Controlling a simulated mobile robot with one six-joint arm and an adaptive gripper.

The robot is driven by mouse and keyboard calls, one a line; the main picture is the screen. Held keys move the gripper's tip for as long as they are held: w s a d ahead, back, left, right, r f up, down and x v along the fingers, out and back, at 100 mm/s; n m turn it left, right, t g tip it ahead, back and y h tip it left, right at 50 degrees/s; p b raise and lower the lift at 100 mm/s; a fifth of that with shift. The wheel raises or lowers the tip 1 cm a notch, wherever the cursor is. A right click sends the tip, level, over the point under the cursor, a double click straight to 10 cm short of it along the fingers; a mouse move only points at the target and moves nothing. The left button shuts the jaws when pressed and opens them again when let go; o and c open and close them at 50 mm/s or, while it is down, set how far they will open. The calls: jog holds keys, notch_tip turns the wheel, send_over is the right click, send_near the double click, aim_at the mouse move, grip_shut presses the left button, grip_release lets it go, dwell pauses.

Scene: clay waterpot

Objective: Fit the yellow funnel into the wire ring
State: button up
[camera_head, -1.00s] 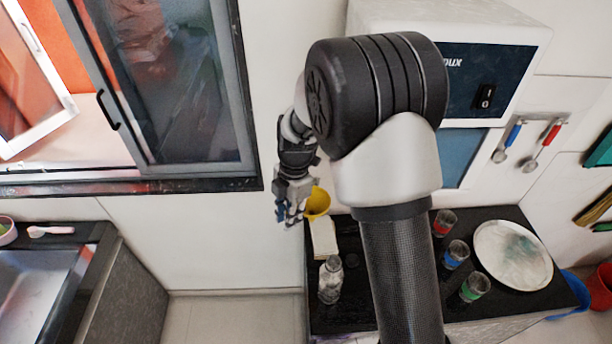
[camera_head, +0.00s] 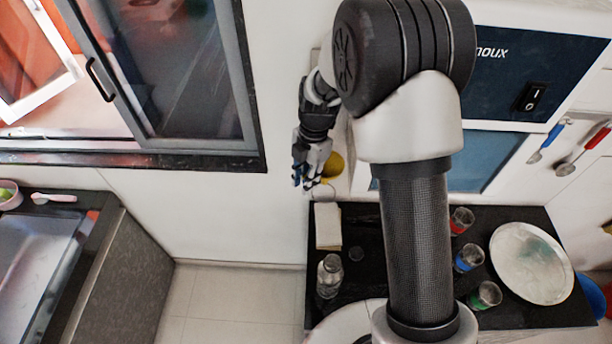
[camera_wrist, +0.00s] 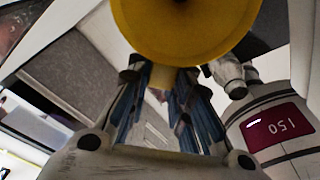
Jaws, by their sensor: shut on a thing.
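The yellow funnel (camera_head: 334,166) is held up in front of the wall, above the back left of the dark counter. In the wrist view its wide mouth (camera_wrist: 185,30) fills the top, with its narrow end between my fingers. My gripper (camera_head: 305,178) is shut on that narrow end; it also shows in the wrist view (camera_wrist: 160,108). A thin pale loop, apparently the wire ring (camera_head: 326,189), stands just below the funnel, above the back end of a pale block (camera_head: 328,226). The funnel appears apart from the loop, but the depth between them is hard to tell.
On the dark counter (camera_head: 390,270) stand a clear bottle (camera_head: 329,276), several glasses with coloured bands, such as the red one (camera_head: 461,221), and a large pale plate (camera_head: 531,263). The floor at left is open.

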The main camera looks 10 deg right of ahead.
notch_tip(320, 180, down, 10)
jog(key=b, duration=0.7)
jog(key=shift+r, duration=0.15)
dwell(0.4)
jog(key=o, duration=1)
jog(key=shift+c, duration=0.2)
jog(key=shift+r, duration=0.1)
jog(key=r, duration=0.4)
jog(key=d+r, duration=0.1)
jog(key=r, duration=0.3)
jog(key=w+r, duration=0.1)
jog(key=r, duration=0.2)
jog(key=shift+d+r, duration=0.25)
jog(key=shift+r, duration=0.15)
